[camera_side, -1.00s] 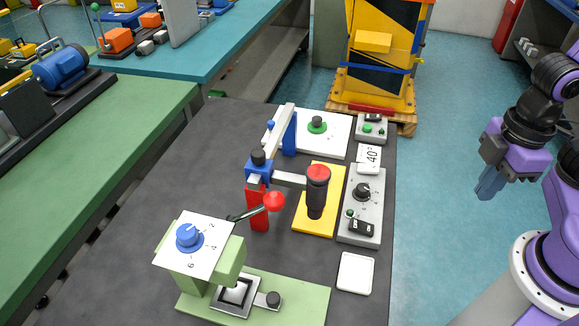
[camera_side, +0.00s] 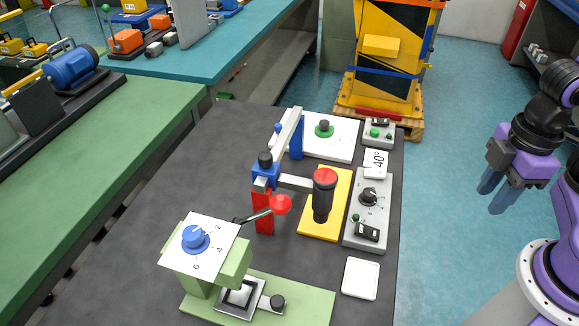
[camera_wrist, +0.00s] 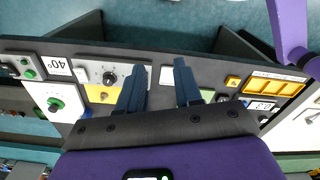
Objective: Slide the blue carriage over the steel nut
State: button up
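The blue carriage (camera_side: 265,175), with a black knob on top, sits at the near end of a sloping grey rail (camera_side: 289,128), above a red post (camera_side: 263,212). A grey arm (camera_side: 296,182) reaches right from it to a black upright tool (camera_side: 323,203) with a red top, over a yellow plate (camera_side: 343,184). I cannot make out the steel nut for certain in either view. My gripper (camera_side: 491,199) is off the table at the right, far from the carriage. Its fingers are apart and empty, also in the wrist view (camera_wrist: 160,66).
A red-ball lever (camera_side: 281,204) sticks out beside the red post. A green press with a blue dial (camera_side: 195,238) stands in front. A grey control box (camera_side: 366,222) and a white pad (camera_side: 360,278) line the right edge. The floor between table and gripper is clear.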

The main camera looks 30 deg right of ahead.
jog(key=o, duration=0.3)
jog(key=w+a+r+m, duration=0.2)
jog(key=w+a+r, duration=0.2)
jog(key=w+a, duration=0.4)
jog(key=w+a+r+m, duration=0.2)
jog(key=w+a+r, duration=0.2)
jog(key=w+a, duration=0.4)
jog(key=shift+w+a+r, duration=0.2)
jog(key=shift+w+a, duration=0.05)
jog(key=shift+w, duration=0.15)
notch_tip(320, 180, up, 4)
jog(key=m, duration=0.5)
send_over(265, 155)
notch_tip(265, 155, down, 17)
jog(key=shift+f, duration=0.1)
